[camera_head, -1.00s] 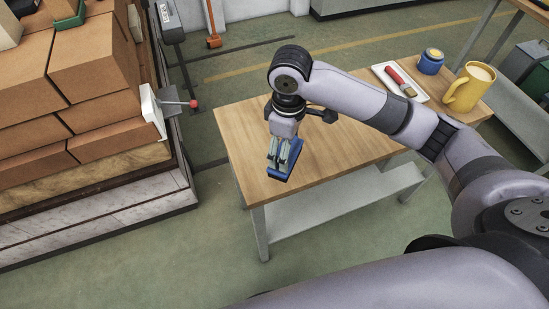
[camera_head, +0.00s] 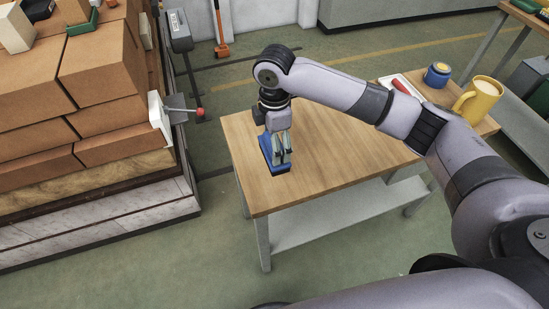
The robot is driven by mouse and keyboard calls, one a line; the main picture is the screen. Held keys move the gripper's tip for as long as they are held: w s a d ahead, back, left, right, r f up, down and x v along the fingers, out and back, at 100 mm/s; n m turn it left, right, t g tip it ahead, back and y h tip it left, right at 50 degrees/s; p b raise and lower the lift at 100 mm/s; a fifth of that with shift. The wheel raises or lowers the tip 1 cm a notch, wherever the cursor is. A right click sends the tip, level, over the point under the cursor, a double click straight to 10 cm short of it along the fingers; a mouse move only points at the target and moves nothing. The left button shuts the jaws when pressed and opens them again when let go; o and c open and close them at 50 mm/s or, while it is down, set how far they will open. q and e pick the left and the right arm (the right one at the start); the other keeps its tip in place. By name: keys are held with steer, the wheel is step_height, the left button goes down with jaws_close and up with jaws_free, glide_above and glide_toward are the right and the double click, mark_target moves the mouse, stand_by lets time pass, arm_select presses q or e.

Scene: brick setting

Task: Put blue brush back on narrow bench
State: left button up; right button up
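The blue brush (camera_head: 267,153) is at the left part of the wooden bench top (camera_head: 330,150), between the fingers of my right gripper (camera_head: 280,150). The gripper points down and looks shut on the brush, whose blue body shows beside and below the fingers. The brush is over the wood or touching it; I cannot tell which. Part of the brush is hidden by the fingers. My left gripper is not in view.
A yellow mug (camera_head: 479,98), a blue jar (camera_head: 437,75) and a white tray (camera_head: 391,84) with a red-handled tool stand at the bench's far right. A brick stack (camera_head: 100,80) rises at the left. The bench middle beneath my arm looks clear.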

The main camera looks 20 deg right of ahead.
steer(key=shift+f+p, duration=0.35)
steer(key=shift+f, duration=3.65)
steer(key=o, duration=1.1)
step_height(320, 180, up, 12)
steer(key=shift+r+b, duration=0.1)
steer(key=shift+b, duration=0.8)
